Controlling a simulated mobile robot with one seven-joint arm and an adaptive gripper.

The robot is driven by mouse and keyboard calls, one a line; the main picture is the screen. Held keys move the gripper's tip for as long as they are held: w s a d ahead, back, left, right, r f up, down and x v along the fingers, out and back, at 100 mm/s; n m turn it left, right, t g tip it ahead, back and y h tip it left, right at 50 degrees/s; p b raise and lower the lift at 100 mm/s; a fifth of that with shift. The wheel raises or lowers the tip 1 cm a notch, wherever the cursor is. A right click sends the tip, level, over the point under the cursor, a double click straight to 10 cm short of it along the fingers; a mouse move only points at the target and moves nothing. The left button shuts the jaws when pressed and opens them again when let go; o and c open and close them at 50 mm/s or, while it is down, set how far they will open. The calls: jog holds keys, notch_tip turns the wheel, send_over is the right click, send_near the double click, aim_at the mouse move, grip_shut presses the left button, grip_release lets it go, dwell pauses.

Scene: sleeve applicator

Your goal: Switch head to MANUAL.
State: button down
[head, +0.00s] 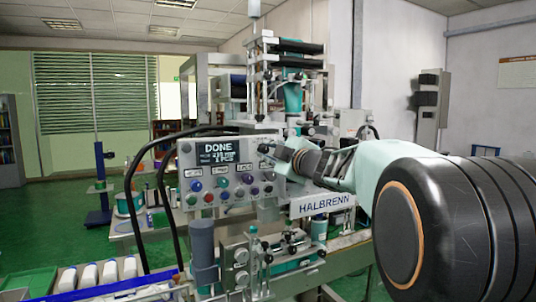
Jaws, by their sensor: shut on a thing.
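The machine's grey control panel (184,158) is in the middle of the head view. Its display (218,152) reads DONE with smaller text below that I cannot read fully. My gripper (277,160) is at the panel's upper right, shut on a control there. Its fingers hide that control, so its setting and label cannot be read.
My arm fills the right side. A HALBRENN plate (323,204) is just below my gripper. Thick black hoses (132,190) arch at the panel's left. A grey cylinder (203,243) and metal fittings stand below. White bottles (110,271) line the lower left.

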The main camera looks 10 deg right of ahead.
dwell(0.3)
jog(key=c, duration=1.8)
grip_release()
jog(key=shift+o, duration=0.2)
jog(key=shift+s, duration=0.15)
jog(key=v, duration=0.7)
jog(key=shift+s, duration=0.15)
